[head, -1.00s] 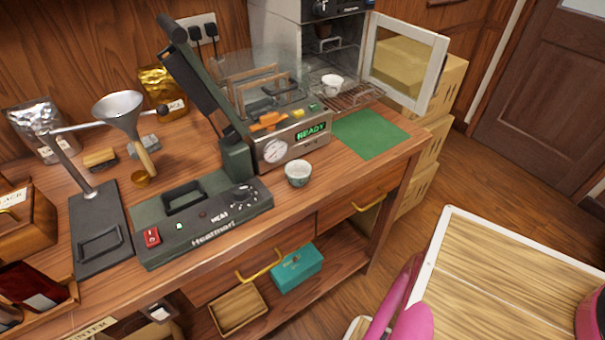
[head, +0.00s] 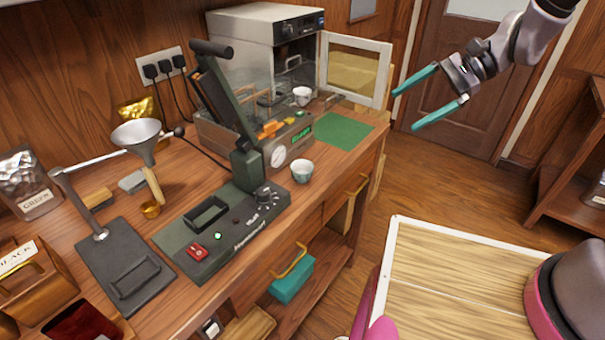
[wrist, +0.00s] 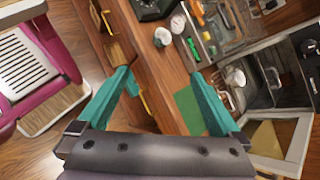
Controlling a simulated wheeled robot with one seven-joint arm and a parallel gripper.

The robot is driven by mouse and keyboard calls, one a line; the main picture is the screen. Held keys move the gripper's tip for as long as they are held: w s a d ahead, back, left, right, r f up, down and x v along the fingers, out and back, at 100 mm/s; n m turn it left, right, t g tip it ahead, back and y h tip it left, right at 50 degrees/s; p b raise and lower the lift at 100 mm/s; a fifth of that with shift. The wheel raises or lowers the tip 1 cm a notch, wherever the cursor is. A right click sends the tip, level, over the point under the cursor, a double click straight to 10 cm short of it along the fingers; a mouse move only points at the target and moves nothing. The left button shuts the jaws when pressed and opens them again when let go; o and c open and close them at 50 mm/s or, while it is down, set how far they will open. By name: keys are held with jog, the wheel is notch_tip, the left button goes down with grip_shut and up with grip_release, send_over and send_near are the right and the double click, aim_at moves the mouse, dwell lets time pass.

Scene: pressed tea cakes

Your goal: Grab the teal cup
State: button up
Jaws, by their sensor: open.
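My gripper (head: 405,110) has teal fingers, spread apart and empty. It hangs in the air at the upper right, well apart from the cup. In the wrist view both fingers (wrist: 160,75) frame the bench edge.
A white cup (head: 301,96) sits at the open oven (head: 265,40), whose glass door (head: 356,68) swings out to the right. A green mat (head: 343,131) lies right of the machine. Floor between bench and gripper is clear.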

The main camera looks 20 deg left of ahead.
jog(key=s+a+f+m+g+y, duration=0.1)
jog(key=s+a+f+m+y, duration=0.15)
jog(key=a+f, duration=0.4)
jog(key=s+a+f+m+y, duration=0.1)
jog(key=a+f+m+y, duration=0.1)
jog(key=a+f+m, duration=0.45)
jog(key=n, duration=0.2)
send_near(293, 168)
jog(key=shift+x, duration=3)
jog(key=c, duration=1.3)
jog(key=shift+r, duration=0.1)
